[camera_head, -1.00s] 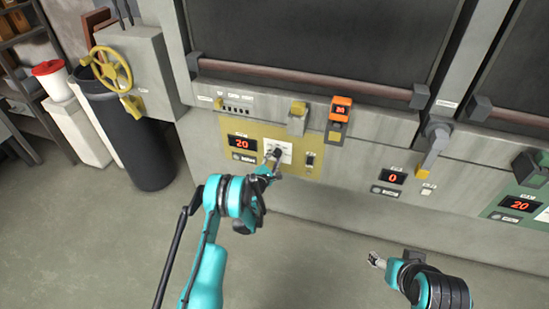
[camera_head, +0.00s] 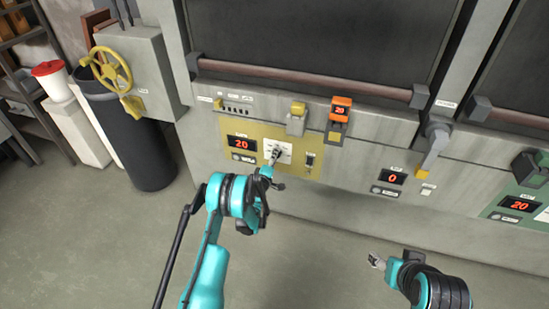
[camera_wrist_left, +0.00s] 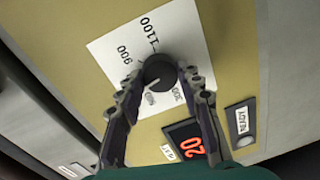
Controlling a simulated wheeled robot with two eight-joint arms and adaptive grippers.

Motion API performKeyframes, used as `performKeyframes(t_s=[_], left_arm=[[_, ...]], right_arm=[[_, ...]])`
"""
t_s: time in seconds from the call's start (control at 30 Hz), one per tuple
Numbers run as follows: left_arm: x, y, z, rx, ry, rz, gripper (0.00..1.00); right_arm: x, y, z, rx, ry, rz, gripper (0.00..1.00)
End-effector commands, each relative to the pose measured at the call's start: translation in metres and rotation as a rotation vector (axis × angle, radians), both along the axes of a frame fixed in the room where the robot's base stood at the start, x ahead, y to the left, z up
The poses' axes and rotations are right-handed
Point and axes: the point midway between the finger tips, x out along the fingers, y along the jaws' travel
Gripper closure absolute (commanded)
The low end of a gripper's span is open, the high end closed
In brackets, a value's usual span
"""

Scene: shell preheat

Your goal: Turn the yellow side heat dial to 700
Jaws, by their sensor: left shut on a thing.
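The yellow heat panel (camera_head: 240,132) is on the oven front, with a red display (camera_head: 240,144) reading 20. Its dark round dial sits on a white scale plate (camera_head: 286,151). In the left wrist view the dial (camera_wrist_left: 158,71) is black, and the plate (camera_wrist_left: 110,52) shows 900, 1100 and 300; other marks are partly hidden. My left gripper (camera_head: 275,154) is at the dial; in its wrist view the fingers (camera_wrist_left: 158,88) are closed around the dial's sides. My right gripper (camera_head: 374,260) is low at the right, away from the panel; its jaw state is unclear.
A small switch (camera_head: 310,160) is right of the dial. Above are a yellow-topped lever (camera_head: 297,112) and an orange display (camera_head: 341,109). A grey panel display (camera_head: 392,177) reads 0; a green panel (camera_head: 510,205) is farther right. A yellow handwheel (camera_head: 108,70) is at left. The floor below is clear.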

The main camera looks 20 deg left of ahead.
Motion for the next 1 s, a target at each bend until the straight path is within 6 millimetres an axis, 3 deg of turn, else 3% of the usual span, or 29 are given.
performKeyframes(t_s=[0.4,0.9,0.93,1.0], left_arm=[[0.0007,-0.0016,0.0005,0.159,-0.005,-0.001,0.93],[0.0007,-0.0017,0.0002,0.175,-0.006,-0.002,0.93],[0.0007,-0.0017,0.0002,0.175,-0.006,-0.002,0.56],[0.0006,-0.0016,0.0002,0.175,-0.006,-0.002,0.43]], right_arm=[[-0.0001,0.0000,0.0001,0.000,0.000,0.000,0.38],[0.0000,0.0000,0.0000,0.000,0.000,0.000,0.38],[0.0000,0.0000,0.0000,0.000,0.000,0.000,0.38],[0.0000,0.0000,0.0000,0.000,0.000,0.000,0.38]])
